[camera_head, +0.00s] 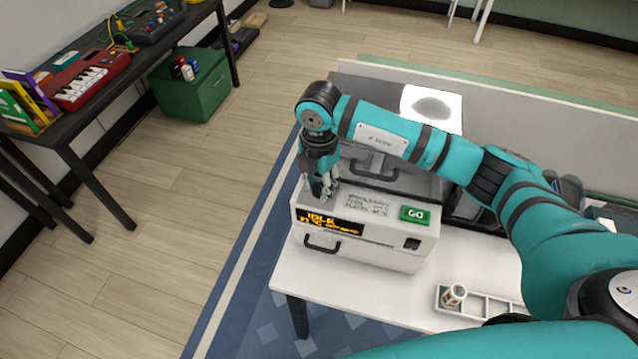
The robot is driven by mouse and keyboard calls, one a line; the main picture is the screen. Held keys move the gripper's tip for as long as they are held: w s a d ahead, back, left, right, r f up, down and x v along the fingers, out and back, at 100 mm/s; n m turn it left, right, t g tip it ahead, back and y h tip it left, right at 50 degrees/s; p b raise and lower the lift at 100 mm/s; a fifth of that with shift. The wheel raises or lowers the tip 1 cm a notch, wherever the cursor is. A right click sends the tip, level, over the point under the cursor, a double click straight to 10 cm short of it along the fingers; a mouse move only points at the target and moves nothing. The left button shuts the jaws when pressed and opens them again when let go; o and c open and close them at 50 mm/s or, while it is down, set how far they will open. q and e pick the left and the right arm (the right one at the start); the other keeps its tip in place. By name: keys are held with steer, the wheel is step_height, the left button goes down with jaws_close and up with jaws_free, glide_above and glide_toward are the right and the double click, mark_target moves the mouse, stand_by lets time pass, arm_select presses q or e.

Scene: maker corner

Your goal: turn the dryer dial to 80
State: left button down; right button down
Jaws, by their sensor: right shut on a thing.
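The dryer (385,250) is a white box on the white table. Its front has an amber display (333,223), whose top line looks like "IDLE"; the second line is too small to read surely. A green GO button (415,215) sits on its sloped top at the right, beside a printed label (368,203). My right gripper (323,194) points down at the left of this panel, just above the display. It is shut on the dial, which its fingers hide, so its setting cannot be read. My left gripper is not in view.
A white tray (478,304) with a small spool-like thing (454,295) stands on the table (350,300) at the front right. My right arm covers much of the right side. A black bench (75,130) with a red keyboard (90,80) and a green cabinet (195,95) stand left.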

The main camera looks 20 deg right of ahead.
mark_target(319, 187)
steer(key=c, duration=0.9)
jaws_free()
steer(key=shift+c, duration=0.2)
steer(key=shift+r, duration=0.1)
step_height(319, 187, up, 12)
